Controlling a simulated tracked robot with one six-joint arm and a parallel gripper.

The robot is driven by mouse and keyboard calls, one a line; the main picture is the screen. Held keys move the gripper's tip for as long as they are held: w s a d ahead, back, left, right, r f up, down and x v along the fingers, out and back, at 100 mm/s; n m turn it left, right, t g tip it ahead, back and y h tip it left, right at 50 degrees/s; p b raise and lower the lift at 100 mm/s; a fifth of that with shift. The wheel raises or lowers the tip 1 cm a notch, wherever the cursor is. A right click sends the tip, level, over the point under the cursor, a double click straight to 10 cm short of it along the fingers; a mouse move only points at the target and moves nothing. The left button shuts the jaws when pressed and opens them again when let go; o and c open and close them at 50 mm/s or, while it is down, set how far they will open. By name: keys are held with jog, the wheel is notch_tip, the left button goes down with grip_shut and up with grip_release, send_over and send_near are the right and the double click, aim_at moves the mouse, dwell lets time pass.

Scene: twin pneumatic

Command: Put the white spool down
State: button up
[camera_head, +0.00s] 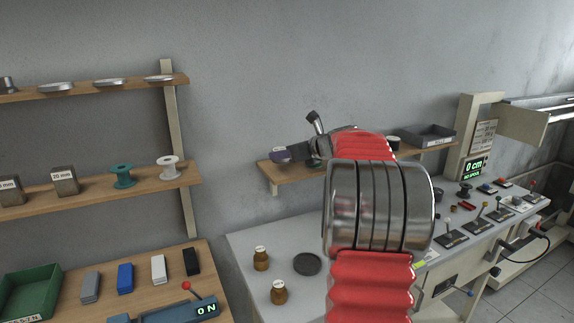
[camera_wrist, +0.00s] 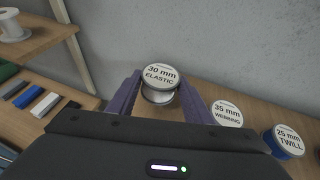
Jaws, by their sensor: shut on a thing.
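The white spool (camera_wrist: 158,95), with a round top label reading 30 mm ELASTIC, sits upright between the purple fingers of my gripper (camera_wrist: 160,98) in the wrist view. The gripper is shut on it. In the head view, my gripper (camera_head: 284,156) is at the left end of the middle wall shelf (camera_head: 290,176); the spool is mostly hidden there. I cannot tell whether its base touches the wood.
A 35 mm webbing spool (camera_wrist: 227,113) and a blue 25 mm twill spool (camera_wrist: 284,141) stand to the right on the shelf. Another pale spool (camera_head: 168,167) stands on the left shelf. Brown jars (camera_head: 261,259) stand on the bench below.

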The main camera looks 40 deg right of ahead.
aim_at(287, 162)
jog(key=shift+f, duration=1.85)
jog(key=o, duration=1.1)
jog(key=shift+f, duration=0.1)
jog(key=shift+o, duration=0.2)
jog(key=shift+s+r, duration=0.3)
jog(key=shift+s, duration=0.1)
jog(key=v, duration=1.1)
jog(key=shift+s, duration=0.1)
